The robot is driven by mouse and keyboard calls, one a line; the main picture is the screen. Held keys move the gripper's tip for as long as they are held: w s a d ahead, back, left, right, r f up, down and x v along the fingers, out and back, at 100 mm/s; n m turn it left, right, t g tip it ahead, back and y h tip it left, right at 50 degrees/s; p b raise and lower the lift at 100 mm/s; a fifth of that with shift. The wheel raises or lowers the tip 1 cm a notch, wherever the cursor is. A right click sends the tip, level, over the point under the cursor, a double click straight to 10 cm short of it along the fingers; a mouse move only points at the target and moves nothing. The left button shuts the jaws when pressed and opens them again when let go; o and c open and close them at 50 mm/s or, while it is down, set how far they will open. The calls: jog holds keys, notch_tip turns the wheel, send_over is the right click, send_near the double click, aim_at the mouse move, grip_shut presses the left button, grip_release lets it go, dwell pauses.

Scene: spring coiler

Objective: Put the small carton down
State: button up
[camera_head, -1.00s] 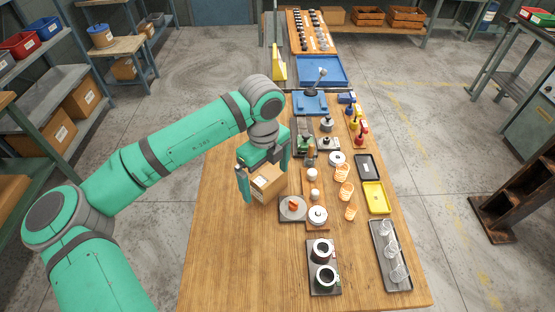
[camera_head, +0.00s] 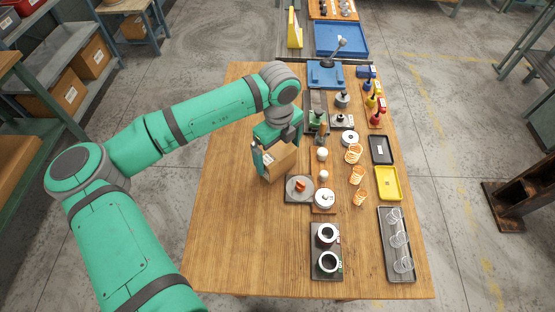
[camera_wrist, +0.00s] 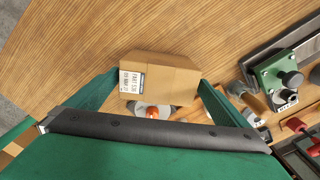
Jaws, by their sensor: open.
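The small carton (camera_head: 281,162) is a brown cardboard box at the middle of the wooden table, just behind and left of the round grey dish with an orange piece. In the wrist view the carton (camera_wrist: 160,78) shows a white printed label at its left end and sits between my two green fingers. My gripper (camera_head: 277,150) is open around the carton, one finger at each side. It also shows in the wrist view (camera_wrist: 158,88). Whether the carton's underside touches the table cannot be told.
The round dish (camera_head: 299,193) stands close in front of the carton. Parts on small boards, orange springs (camera_head: 357,174), a yellow tray (camera_head: 387,182) and a long grey tray (camera_head: 397,268) fill the right side. The table's left and front left (camera_head: 240,235) are bare.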

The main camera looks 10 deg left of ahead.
aim_at(265, 162)
jog(key=shift+a+f, duration=0.2)
jog(key=shift+f, duration=1.75)
jog(key=shift+c, duration=0.6)
jog(key=c, duration=1.4)
jog(key=shift+w+r, duration=0.2)
jog(key=shift+r, duration=0.2)
jog(key=r, duration=0.2)
jog(key=shift+s+d+r, duration=0.15)
jog(key=shift+s+r, duration=0.05)
jog(key=shift+r, duration=0.15)
jog(key=s+a+r, duration=0.1)
jog(key=s+r, duration=0.1)
jog(key=r, duration=0.1)
jog(key=s+a+r, duration=0.1)
jog(key=s, duration=0.1)
jog(key=shift+a+r, duration=0.35)
jog(key=shift+r, duration=0.05)
jog(key=s+a+r, duration=0.1)
jog(key=s, duration=0.1)
jog(key=s+a+r, duration=0.1)
jog(key=s+r, duration=0.1)
jog(key=s, duration=0.1)
jog(key=s+a+r, duration=0.1)
jog(key=s+a, duration=0.1)
jog(key=s, duration=0.1)
jog(key=shift+s+r, duration=0.2)
jog(key=shift+r, duration=0.15)
